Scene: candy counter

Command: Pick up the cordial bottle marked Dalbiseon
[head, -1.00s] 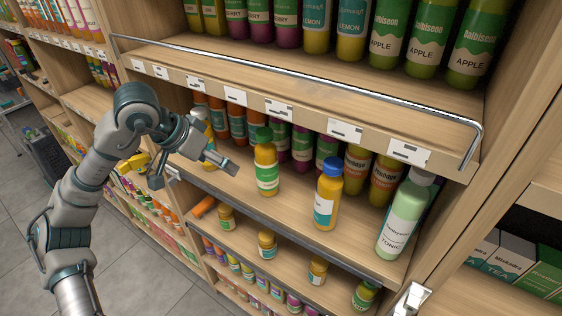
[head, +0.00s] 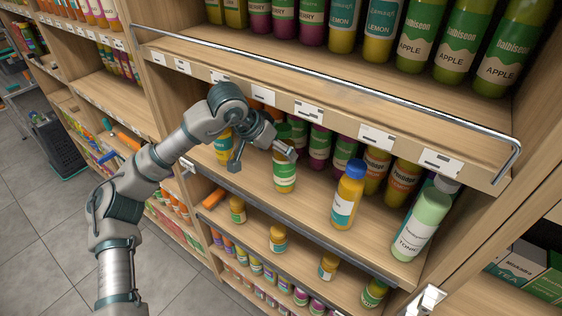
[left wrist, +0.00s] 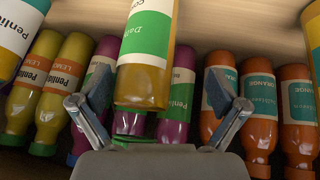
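A yellow bottle with a green cap and a green-and-white label (head: 285,178) stands on the middle shelf. In the left wrist view this bottle (left wrist: 145,62) shows label letters starting "Da"; the rest is cut off or unclear. My left gripper (head: 262,160) is at the bottle's left and front in the head view, one finger overlapping its upper part. In the left wrist view my left gripper (left wrist: 145,92) is open, with a finger on either side of the bottle and gaps between. My right gripper is not in view.
A blue-capped yellow bottle (head: 348,194) and a pale green tonic bottle (head: 422,224) stand to the right. Purple and orange bottles stand close behind. A metal rail (head: 330,88) edges the shelf above, which holds green apple bottles (head: 461,42). Small jars (head: 278,238) stand below.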

